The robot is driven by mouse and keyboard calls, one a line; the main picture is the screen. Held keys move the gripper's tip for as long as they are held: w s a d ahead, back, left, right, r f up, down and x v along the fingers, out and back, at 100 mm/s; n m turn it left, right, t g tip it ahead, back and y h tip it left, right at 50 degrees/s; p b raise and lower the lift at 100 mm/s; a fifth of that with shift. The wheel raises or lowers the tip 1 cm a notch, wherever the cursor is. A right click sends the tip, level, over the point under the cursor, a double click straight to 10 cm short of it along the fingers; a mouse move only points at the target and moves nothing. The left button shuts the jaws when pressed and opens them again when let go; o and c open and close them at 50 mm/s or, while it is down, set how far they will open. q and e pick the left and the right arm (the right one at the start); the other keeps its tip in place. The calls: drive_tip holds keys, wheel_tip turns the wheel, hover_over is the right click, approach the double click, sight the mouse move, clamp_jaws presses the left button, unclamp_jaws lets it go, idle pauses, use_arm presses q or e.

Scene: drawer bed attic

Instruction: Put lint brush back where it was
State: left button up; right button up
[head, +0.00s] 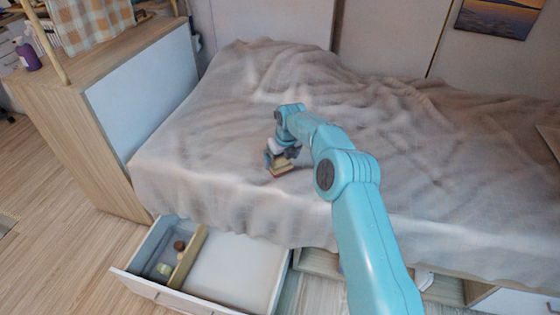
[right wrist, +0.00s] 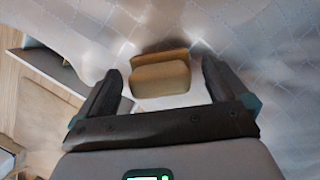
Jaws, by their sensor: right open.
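The lint brush, a tan, block-like thing, lies on the grey blanket of the bed in the head view (head: 281,169). In the right wrist view the brush (right wrist: 160,76) shows between my two dark fingers, with a gap on each side. My right gripper (head: 282,153) is open, just above the brush, and partly hides it in the head view. An open drawer (head: 238,268) sticks out from under the bed. My left gripper is not in view.
A wooden divider (head: 188,256) splits the drawer; small items lie in its left compartment, and the right one looks empty. A wooden cabinet (head: 108,160) stands left of the bed. The blanket (head: 420,150) right of my arm is mostly clear.

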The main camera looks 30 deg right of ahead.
drive_tip(key=p+v, duration=0.1)
drive_tip(key=v, duration=0.8)
drive_tip(key=shift+r, duration=0.25)
drive_tip(key=shift+a, duration=0.1)
